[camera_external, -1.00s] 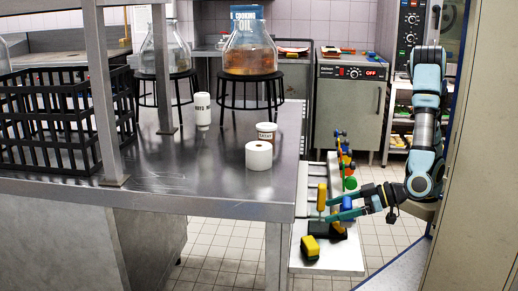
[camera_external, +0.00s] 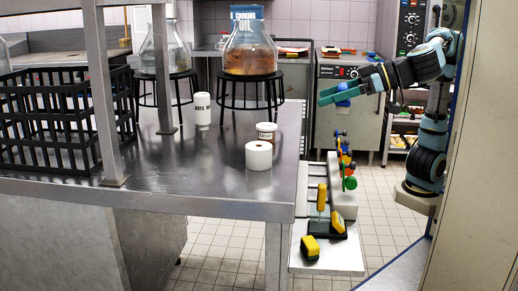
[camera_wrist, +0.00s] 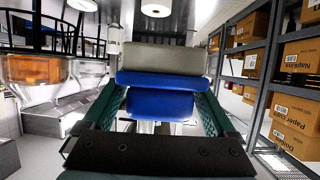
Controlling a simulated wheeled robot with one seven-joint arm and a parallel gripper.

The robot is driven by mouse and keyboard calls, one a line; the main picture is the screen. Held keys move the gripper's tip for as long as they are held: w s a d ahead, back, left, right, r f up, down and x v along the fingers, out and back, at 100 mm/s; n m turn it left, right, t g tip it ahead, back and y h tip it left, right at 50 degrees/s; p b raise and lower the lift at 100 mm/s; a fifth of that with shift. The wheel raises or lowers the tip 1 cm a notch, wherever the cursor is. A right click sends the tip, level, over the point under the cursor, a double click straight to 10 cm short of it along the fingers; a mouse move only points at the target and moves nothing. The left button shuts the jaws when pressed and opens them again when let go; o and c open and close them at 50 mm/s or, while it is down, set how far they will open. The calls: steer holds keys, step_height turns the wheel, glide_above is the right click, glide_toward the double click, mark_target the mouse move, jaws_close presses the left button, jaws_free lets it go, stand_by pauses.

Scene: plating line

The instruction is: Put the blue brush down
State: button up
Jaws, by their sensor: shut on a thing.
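The blue brush (camera_external: 343,89) is between the fingers of my gripper (camera_external: 330,96), raised in the air right of the metal table. In the wrist view the brush (camera_wrist: 160,104) shows as a blue block with a grey-beige band above it, lying across the space between the two dark green fingers. My gripper is shut on it. Nothing shows directly beneath it at its height. Part of the brush is hidden by the fingers in the outside view.
Below stands a low white rack (camera_external: 345,203) with several coloured brushes. A yellow-and-black brush (camera_external: 338,222) and a yellow block (camera_external: 310,247) rest at its front. The metal table (camera_external: 215,165) holds a white roll (camera_external: 259,156), a cup (camera_external: 267,131) and a black crate (camera_external: 60,130).

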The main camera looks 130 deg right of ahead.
steer(key=w+d+r+p, duration=0.5)
steer(key=w+d+p, duration=0.4)
steer(key=w+d, duration=0.1)
steer(key=p, duration=1.7)
glide_above(203, 154)
steer(key=shift+n+t+y, duration=0.3)
steer(key=shift+n+y, duration=0.1)
step_height(203, 154, down, 17)
steer(key=shift+s+d+r, duration=0.1)
steer(key=shift+s, duration=0.05)
steer(key=shift+f+p, duration=0.3)
steer(key=shift+f, duration=2)
steer(key=shift+f, duration=0.1)
